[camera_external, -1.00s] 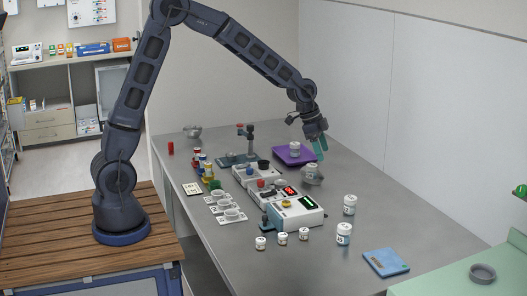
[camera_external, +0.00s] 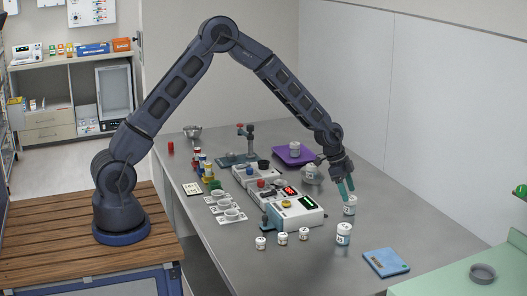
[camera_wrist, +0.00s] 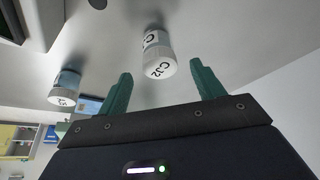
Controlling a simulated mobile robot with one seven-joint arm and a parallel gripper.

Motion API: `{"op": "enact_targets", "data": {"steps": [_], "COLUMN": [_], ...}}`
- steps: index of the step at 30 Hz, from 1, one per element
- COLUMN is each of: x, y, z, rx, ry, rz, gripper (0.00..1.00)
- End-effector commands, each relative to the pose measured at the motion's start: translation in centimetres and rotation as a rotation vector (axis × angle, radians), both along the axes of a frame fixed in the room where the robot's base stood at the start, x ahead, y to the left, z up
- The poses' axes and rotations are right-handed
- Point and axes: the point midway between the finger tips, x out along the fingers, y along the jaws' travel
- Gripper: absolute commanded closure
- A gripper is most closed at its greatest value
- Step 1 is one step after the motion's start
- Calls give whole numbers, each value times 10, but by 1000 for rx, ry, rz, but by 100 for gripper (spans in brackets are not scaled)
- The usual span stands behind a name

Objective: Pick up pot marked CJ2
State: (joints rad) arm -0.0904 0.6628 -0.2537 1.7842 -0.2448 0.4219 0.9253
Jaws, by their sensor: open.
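The pot marked CJ2 (camera_wrist: 158,62) is white with a white lid. In the wrist view it appears between my two green fingers, with its lettering facing the camera. In the external view it seems to be the white pot (camera_external: 350,208) right under my fingertips, upright on the grey table. My gripper (camera_external: 346,191) is open and points down at it; in the wrist view the gripper (camera_wrist: 160,72) holds nothing. Whether the fingers touch the pot cannot be told.
A blue pad (camera_external: 386,263) lies right. The table's right side near the wall is clear.

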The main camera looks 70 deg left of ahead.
Motion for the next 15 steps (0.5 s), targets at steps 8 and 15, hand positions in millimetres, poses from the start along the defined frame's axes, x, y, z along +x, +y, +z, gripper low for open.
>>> {"op": "enact_targets", "data": {"steps": [8, 15], "x": [5, 12], "y": [-5, -13], "z": [-18, -48], "rx": [0, 1], "ry": [0, 1], "rz": [0, 0], "gripper": [33, 33]}}
